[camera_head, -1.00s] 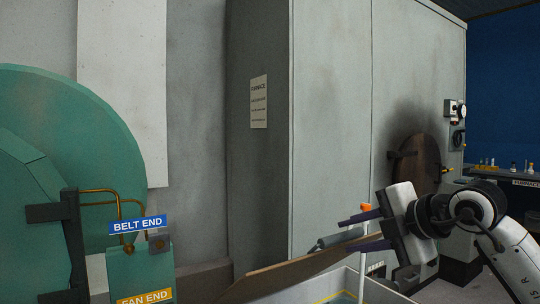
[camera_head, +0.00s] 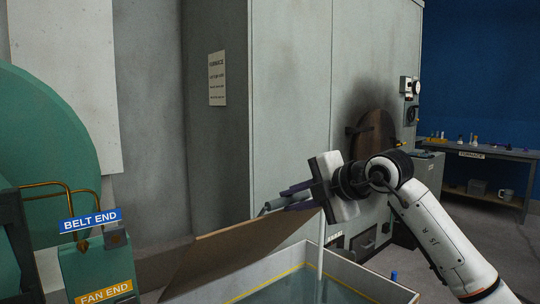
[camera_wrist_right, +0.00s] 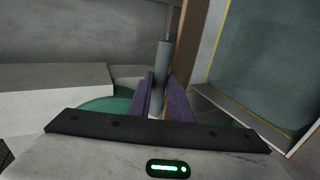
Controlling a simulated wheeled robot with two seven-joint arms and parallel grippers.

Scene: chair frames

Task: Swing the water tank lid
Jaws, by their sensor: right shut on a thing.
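The water tank (camera_head: 388,284) stands low in front, with a pale rim and water inside. Its brown lid (camera_head: 232,250) is tilted up along the tank's left side. My right gripper (camera_head: 288,197) is shut on the grey bar-shaped lid handle (camera_head: 268,208) near the lid's upper edge. In the right wrist view the purple fingers (camera_wrist_right: 162,98) close around the handle (camera_wrist_right: 162,62). The lid shows there as a narrow brown edge (camera_wrist_right: 190,40), and the open tank (camera_wrist_right: 265,60) lies to its right. My left gripper is out of view.
A large grey furnace cabinet (camera_head: 290,90) stands behind the tank, with a dark round door (camera_head: 372,135). Green machinery (camera_head: 45,130) with "BELT END" (camera_head: 90,221) and "FAN END" (camera_head: 104,293) signs is at left. A bench (camera_head: 480,152) stands far right.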

